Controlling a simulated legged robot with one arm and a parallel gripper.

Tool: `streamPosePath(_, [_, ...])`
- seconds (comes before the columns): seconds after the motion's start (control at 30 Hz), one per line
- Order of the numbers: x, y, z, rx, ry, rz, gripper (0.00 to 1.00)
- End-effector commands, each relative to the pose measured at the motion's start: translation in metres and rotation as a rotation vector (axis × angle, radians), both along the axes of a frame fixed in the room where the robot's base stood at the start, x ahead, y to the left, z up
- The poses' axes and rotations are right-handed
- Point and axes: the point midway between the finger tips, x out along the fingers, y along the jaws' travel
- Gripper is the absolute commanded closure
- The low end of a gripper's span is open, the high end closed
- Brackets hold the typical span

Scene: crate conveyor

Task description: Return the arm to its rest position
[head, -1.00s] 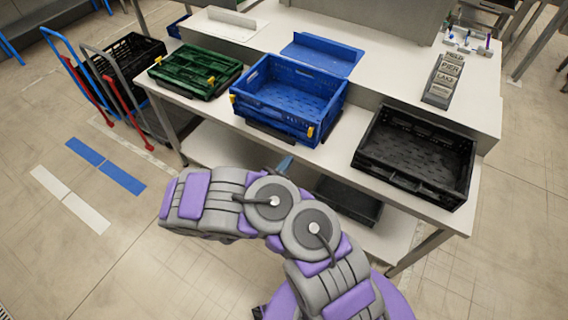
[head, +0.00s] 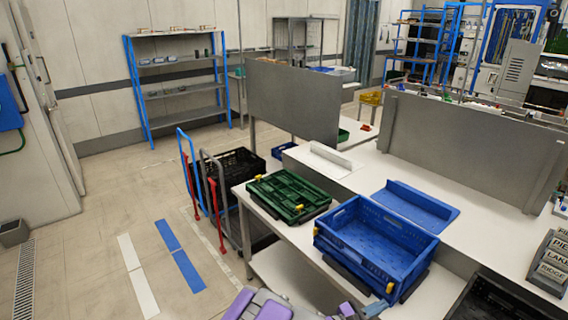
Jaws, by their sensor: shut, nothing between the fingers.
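The purple and grey segment of my arm shows at the bottom edge of the head view. What looks like the bluish tip of my gripper (head: 372,308) shows at the bottom edge, right of that segment. It is shut and empty, and most of it is cut off or hidden. It appears in front of the table, below the blue crate (head: 340,240) in the picture. No crate is held.
A closed green crate (head: 287,196) lies on the white table left of the blue crate. A black crate (head: 500,300) is partly in view at bottom right. A trolley with a black crate (head: 235,170) stands left of the table.

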Motion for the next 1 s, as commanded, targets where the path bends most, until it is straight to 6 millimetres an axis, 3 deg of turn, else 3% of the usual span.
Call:
streamPosePath(0.03, [-0.007,-0.011,0.022,0.012,-0.053,-0.063,1.00])
streamPosePath(0.2, [-0.042,-0.040,0.074,0.064,-0.196,-0.256,1.00])
streamPosePath(0.43, [-0.102,-0.063,0.123,0.171,-0.373,-0.515,1.00])
streamPosePath(0.73, [-0.181,-0.062,0.153,0.376,-0.569,-0.822,1.00])
streamPosePath(1.0, [-0.240,-0.034,0.160,0.615,-0.701,-1.065,1.00])
